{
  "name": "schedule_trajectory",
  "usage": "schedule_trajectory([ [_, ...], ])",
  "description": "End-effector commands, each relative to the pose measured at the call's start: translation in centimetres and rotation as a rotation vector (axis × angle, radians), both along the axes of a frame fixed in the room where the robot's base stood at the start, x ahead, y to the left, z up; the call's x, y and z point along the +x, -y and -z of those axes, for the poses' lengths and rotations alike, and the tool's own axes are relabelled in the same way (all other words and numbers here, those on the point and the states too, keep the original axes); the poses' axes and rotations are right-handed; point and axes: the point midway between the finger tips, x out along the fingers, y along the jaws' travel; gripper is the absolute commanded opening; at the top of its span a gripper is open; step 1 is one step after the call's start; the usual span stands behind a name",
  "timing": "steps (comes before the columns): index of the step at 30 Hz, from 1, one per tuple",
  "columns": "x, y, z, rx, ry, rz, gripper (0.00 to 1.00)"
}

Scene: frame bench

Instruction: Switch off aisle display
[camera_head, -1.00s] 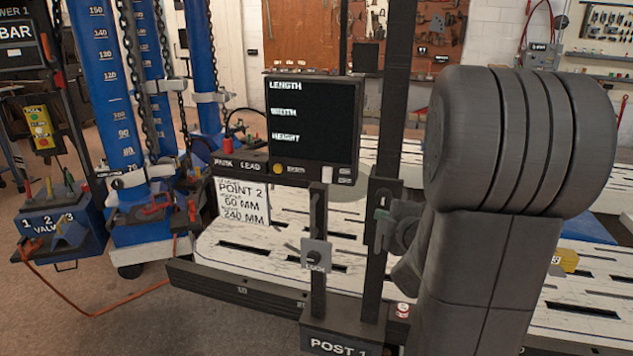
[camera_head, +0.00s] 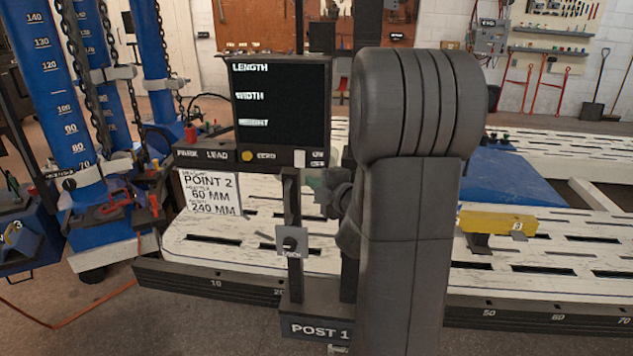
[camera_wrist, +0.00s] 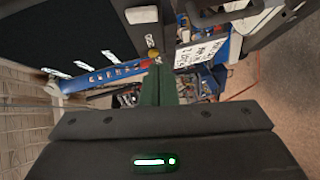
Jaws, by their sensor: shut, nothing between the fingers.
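The display (camera_head: 280,105) is a dark screen in a black case on a post, lit with the white words LENGTH, WIDTH and HEIGHT. Its lower panel carries a round yellow button (camera_head: 246,156) and a pale switch (camera_head: 299,158) near the right end. In the wrist view the dark screen (camera_wrist: 60,40) fills the upper left, with the pale switch (camera_wrist: 140,14) and yellow button (camera_wrist: 153,53) beside it. My gripper (camera_head: 316,182) is shut and empty, just below and right of the pale switch. Its green fingers (camera_wrist: 158,85) appear apart from the panel; the exact gap is unclear.
The POST 1 base (camera_head: 318,326) stands below the display, with a small lock knob (camera_head: 291,243) on the post. A POINT 2 sheet (camera_head: 210,193) is at left, near blue towers (camera_head: 55,90) with chains. The slotted white bench (camera_head: 560,250) extends right.

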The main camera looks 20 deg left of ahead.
Motion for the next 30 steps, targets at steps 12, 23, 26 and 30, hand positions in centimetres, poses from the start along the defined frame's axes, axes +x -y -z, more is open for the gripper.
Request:
schedule_trajectory([
  [12,4.9,-6.1,1.0,-0.001,0.0,0.002,0.0],
  [23,7.2,-6.6,1.6,0.001,0.0,0.001,0.0],
  [26,7.2,-6.6,1.6,0.001,0.001,0.001,0.0],
  [30,7.2,-6.6,1.6,0.0,0.0,0.0,0.0],
])
